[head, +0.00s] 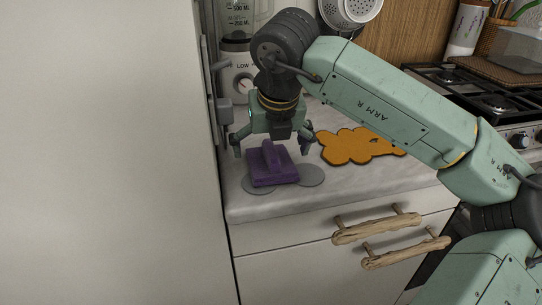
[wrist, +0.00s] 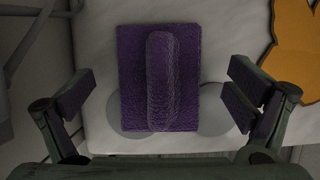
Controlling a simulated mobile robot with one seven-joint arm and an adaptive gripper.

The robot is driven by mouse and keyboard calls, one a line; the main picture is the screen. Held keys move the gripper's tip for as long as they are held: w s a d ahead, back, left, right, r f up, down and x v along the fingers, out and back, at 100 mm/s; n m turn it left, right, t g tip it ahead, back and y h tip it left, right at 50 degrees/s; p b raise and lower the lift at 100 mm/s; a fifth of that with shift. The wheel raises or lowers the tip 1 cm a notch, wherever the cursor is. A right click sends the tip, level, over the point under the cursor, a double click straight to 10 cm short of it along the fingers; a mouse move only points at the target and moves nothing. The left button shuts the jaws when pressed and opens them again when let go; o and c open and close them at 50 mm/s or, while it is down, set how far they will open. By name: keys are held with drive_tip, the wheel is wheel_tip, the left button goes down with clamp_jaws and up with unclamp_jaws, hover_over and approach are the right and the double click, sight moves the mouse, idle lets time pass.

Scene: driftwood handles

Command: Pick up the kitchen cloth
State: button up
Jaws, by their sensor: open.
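The kitchen cloth (head: 271,168) is purple, a flat rectangle with a raised fold along its middle. It lies on the pale countertop near the front edge, partly over two grey discs. In the wrist view the cloth (wrist: 133,85) sits between my fingers, with its raised ridge running lengthwise. My gripper (head: 272,146) is pointed down over the cloth, with its fingers spread wide on either side. In the wrist view my gripper (wrist: 160,98) is open and empty, and neither finger touches the cloth there.
An orange cloud-shaped mat (head: 358,146) lies right of the cloth. A blender (head: 238,65) stands behind, and a gas stove (head: 490,95) is at the right. A tall pale panel (head: 110,150) borders the counter on the left. Drawers with driftwood handles (head: 377,227) are below.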

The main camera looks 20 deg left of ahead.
drive_tip(key=shift+w+f, duration=0.15)
drive_tip(key=shift+f, duration=0.45)
drive_tip(key=shift+a, duration=0.1)
drive_tip(key=shift+c, duration=0.5)
drive_tip(key=c, duration=1)
